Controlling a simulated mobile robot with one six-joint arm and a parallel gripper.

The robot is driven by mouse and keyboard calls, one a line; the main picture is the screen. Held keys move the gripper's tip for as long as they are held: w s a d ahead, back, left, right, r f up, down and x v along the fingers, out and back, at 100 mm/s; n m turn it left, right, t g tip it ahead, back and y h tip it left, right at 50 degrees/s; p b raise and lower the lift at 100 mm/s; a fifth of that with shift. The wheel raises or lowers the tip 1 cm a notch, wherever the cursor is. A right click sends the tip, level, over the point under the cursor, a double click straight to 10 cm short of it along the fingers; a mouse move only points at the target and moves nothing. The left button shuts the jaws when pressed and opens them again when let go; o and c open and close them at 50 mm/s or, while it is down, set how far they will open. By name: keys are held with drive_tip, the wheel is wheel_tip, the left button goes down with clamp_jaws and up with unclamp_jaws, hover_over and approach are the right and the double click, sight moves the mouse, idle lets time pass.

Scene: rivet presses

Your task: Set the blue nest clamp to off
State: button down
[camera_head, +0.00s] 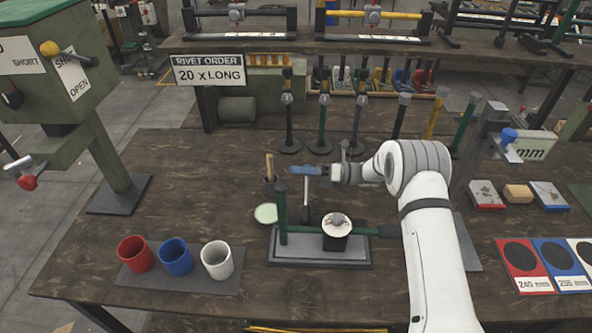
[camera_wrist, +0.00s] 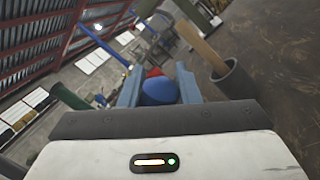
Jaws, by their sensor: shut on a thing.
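My gripper (camera_head: 306,169) has blue fingers and is above the clamp fixture in the head view. In the wrist view the fingers (camera_wrist: 158,88) are closed around a blue ball knob (camera_wrist: 158,91). A thin grey lever (camera_head: 306,200) rises from the fixture to the gripper, nearly upright; the knob at its top is hidden by the fingers in the head view. The fixture has a grey base plate (camera_head: 290,252), a green post (camera_head: 282,215) and a black nest (camera_head: 336,242) with a pale round part (camera_head: 337,225) on top.
A cup with a wooden stick (camera_head: 269,167) stands close behind the fixture, and shows right of the fingers in the wrist view (camera_wrist: 232,85). Red (camera_head: 135,254), blue (camera_head: 176,257) and white (camera_head: 217,260) cups stand front left. Several upright tools stand behind.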

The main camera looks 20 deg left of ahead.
drive_tip(key=c, duration=1.1)
unclamp_jaws()
drive_tip(key=shift+f, duration=0.1)
drive_tip(key=b+v, duration=0.1)
drive_tip(key=v, duration=0.6)
drive_tip(key=shift+w+d+f+b, duration=0.1)
drive_tip(key=shift+w+d+b, duration=0.1)
drive_tip(key=shift+d+b, duration=0.2)
drive_tip(key=shift+a, duration=0.1)
